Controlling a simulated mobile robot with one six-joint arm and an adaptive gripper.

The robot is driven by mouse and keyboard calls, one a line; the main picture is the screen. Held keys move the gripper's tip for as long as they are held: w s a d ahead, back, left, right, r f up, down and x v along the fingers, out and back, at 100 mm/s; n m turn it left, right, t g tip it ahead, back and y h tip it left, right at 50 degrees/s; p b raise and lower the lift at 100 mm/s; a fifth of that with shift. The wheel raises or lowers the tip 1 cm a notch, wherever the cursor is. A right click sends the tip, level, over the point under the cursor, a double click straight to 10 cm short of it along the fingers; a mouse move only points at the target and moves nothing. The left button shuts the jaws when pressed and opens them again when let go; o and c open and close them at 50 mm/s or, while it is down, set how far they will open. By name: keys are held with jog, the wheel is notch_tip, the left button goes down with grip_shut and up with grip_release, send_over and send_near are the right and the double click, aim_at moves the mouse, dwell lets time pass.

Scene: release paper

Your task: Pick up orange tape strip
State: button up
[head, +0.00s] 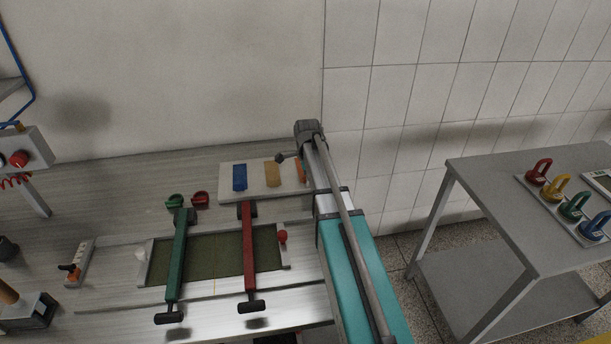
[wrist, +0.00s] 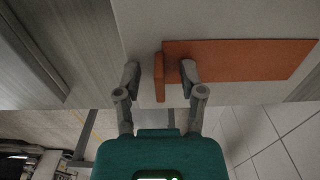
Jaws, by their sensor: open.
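The orange tape strip (wrist: 240,58) lies flat on a pale board (wrist: 140,22) in the wrist view. A narrow upright orange tab (wrist: 159,78) is at its left end. My gripper (wrist: 160,70) is open, with one finger on each side of the tab. The right finger overlaps the strip's left end in the picture; I cannot tell whether it touches. In the head view, only a sliver of the orange strip (head: 300,170) shows beside my arm, which hides the rest.
The same board carries a blue strip (head: 240,177) and a yellow strip (head: 272,173) to the left. A frame with a green bar (head: 177,255) and a red bar (head: 249,248) is in front. A tiled wall rises behind. A grey side table (head: 500,190) stands at right.

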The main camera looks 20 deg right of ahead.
dwell(0.4)
grip_shut()
jog(key=shift+r, duration=0.2)
notch_tip(320, 180, up, 3)
jog(key=p, duration=0.3)
jog(key=shift+f, duration=0.2)
jog(key=s+d+r+p, duration=0.1)
jog(key=s+r+p, duration=0.9)
jog(key=s, duration=0.4)
jog(key=shift+d, duration=0.2)
dwell(0.7)
